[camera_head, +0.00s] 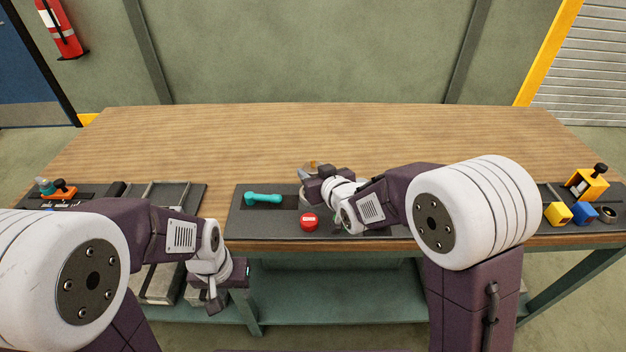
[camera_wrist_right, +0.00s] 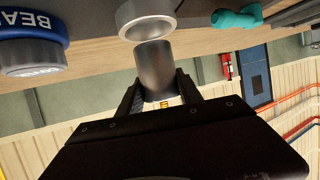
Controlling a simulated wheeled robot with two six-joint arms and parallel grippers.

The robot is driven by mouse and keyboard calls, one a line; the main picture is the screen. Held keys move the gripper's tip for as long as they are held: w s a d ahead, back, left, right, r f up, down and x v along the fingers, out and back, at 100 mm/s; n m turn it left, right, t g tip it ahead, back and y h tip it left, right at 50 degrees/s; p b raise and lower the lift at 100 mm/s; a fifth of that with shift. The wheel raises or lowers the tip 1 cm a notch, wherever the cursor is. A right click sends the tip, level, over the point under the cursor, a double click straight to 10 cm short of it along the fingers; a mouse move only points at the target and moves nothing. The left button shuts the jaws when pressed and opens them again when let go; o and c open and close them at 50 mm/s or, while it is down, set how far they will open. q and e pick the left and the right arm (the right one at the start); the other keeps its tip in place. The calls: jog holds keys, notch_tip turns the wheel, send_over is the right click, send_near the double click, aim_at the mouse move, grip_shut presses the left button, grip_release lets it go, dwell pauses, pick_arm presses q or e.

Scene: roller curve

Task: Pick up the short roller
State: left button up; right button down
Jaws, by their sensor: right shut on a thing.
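The short roller (camera_wrist_right: 156,68), a grey metal cylinder, is between the two fingers of my right gripper (camera_wrist_right: 160,95) in the right wrist view. The gripper is shut on it. The roller's far end is close to a pale metal ring (camera_wrist_right: 128,18); I cannot tell whether they touch. In the head view my right gripper (camera_head: 318,180) is over the dark mat (camera_head: 243,222), and the roller is mostly hidden there. My left gripper (camera_head: 213,298) hangs low in front of the bench's front edge, and its fingers are too small to judge.
A teal handle-shaped piece (camera_head: 263,198) and a red round piece (camera_head: 309,222) are on the mat. A blue lettered can (camera_wrist_right: 32,48) shows in the wrist view. A yellow fixture (camera_head: 588,184) and blocks are at right. The back of the bench (camera_head: 300,130) is clear.

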jog(key=d+r+p, duration=0.1)
jog(key=d+r, duration=0.2)
jog(key=d, duration=0.3)
jog(key=s+d+r+p, duration=0.1)
jog(key=d+r+p, duration=0.1)
jog(key=d+r, duration=0.2)
jog(key=shift+s+d, duration=0.25)
jog(key=shift+d, duration=0.6)
